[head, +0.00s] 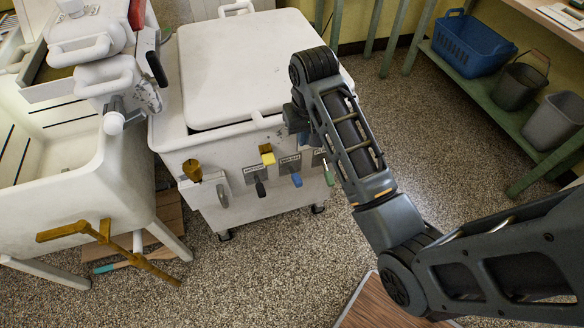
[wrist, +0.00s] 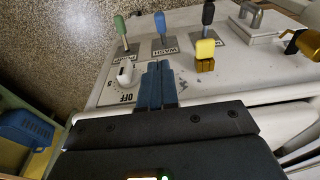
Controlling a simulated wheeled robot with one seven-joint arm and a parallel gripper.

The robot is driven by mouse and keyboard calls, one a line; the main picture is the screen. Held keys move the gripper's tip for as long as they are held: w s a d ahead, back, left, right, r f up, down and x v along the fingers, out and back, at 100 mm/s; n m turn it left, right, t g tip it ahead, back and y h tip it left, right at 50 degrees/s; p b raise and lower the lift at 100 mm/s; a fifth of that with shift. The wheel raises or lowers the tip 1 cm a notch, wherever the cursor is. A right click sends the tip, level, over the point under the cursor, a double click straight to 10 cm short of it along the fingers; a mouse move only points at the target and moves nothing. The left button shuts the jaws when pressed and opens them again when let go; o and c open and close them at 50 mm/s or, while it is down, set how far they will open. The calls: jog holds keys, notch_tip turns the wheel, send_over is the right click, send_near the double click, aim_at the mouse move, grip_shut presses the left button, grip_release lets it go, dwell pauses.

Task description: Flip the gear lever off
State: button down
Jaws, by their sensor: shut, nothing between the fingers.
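The washer's front panel (wrist: 190,88) carries several levers. In the wrist view, a green lever (wrist: 120,26), a blue lever (wrist: 161,22) and a black lever (wrist: 208,14) stand on dark label plates. The blue one's plate reads WASH; I cannot read which plate is the gear lever's. A yellow-tipped lever (wrist: 205,48) sits nearer. The head view also shows the green (head: 329,177), blue (head: 296,179), black (head: 260,188) and yellow (head: 267,155) levers. My gripper (wrist: 158,66) is shut and empty, between the white dial and the yellow lever. The arm mostly hides it in the head view.
A white dial (wrist: 125,73) marked OFF is just left of my fingertips in the wrist view. A brass tap (head: 192,170) and grey handle (head: 222,195) are on the panel's left. The washer lid (head: 245,65) is closed. A sink (head: 60,190) stands left; a shelf (head: 505,120) stands right.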

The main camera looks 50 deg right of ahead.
aim_at(299, 181)
jog(key=shift+f, duration=0.15)
jog(key=f, duration=0.6)
jog(key=w+d+f+b, duration=0.1)
jog(key=f, duration=0.6)
jog(key=w+f, duration=0.1)
jog(key=f, duration=0.5)
jog(key=shift+w+d+f, duration=0.15)
jog(key=shift+d+f, duration=0.15)
jog(key=shift+f, duration=0.1)
jog(key=shift+s+a+f+t+h+b, duration=0.35)
jog(key=shift+s+f+t+h+b, duration=0.15)
jog(key=shift+s+f+t, duration=0.1)
notch_tip(299, 181, down, 6)
jog(key=s+a+t+h+b, duration=0.1)
jog(key=t+h+b, duration=0.2)
jog(key=b, duration=0.4)
jog(key=shift+s+t, duration=0.3)
jog(key=shift+t, duration=0.5)
jog(key=shift+a+f, duration=0.1)
jog(key=shift+f, duration=0.05)
jog(key=shift+s, duration=0.15)
